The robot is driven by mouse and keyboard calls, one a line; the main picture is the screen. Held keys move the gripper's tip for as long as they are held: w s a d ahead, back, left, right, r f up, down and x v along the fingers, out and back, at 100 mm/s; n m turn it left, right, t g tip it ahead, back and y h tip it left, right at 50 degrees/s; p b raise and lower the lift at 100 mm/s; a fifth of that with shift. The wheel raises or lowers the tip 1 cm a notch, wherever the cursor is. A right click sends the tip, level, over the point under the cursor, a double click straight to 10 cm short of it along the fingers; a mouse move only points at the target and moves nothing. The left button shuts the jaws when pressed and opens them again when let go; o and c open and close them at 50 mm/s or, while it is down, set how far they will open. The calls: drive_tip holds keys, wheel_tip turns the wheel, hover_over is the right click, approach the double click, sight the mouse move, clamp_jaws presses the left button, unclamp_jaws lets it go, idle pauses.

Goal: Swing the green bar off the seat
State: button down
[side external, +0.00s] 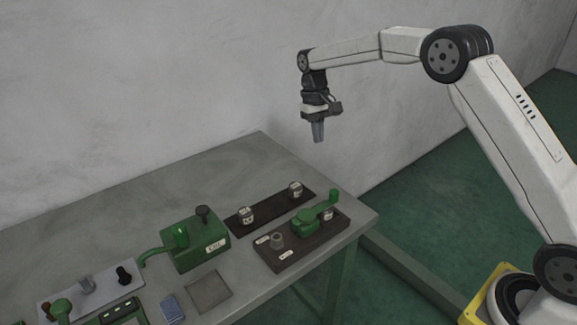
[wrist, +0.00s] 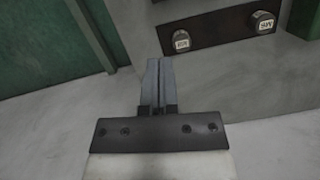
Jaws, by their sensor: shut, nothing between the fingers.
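The green bar (side external: 318,207) sits on a dark brown block (side external: 285,259) at the table's right end. It runs from a thick green hub toward the upper right and ends in an upright green knob. A small pale labelled piece (side external: 328,214) shows beside or under the bar; I cannot tell whether it is the seat. A grey round post (side external: 277,240) stands on the block's left part, clear of the bar. My gripper (side external: 318,140) is shut and empty, high above the table's back right corner, pointing down. Its closed fingers also show in the wrist view (wrist: 159,66).
A black strip (side external: 271,213) with two labelled round pieces lies behind the block; it also shows in the wrist view (wrist: 220,33). A green machine (side external: 198,243) with a lever stands left of it. A grey square plate (side external: 208,292) and blue block (side external: 172,309) lie in front.

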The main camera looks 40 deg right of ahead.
drive_tip(key=shift+w+d, duration=0.1)
drive_tip(key=shift+w, duration=0.2)
idle(0.4)
hover_over(321, 204)
drive_tip(key=w+d, duration=0.5)
drive_tip(key=w, duration=0.1)
drive_tip(key=w+x, duration=0.2)
drive_tip(key=x, duration=0.8)
drive_tip(key=shift+s+a+f, duration=0.1)
drive_tip(key=shift+s+f, duration=0.1)
drive_tip(key=shift+s, duration=0.7)
drive_tip(key=shift+s+a+f, duration=0.1)
drive_tip(key=shift+s+f, duration=0.05)
drive_tip(key=shift+s, duration=0.7)
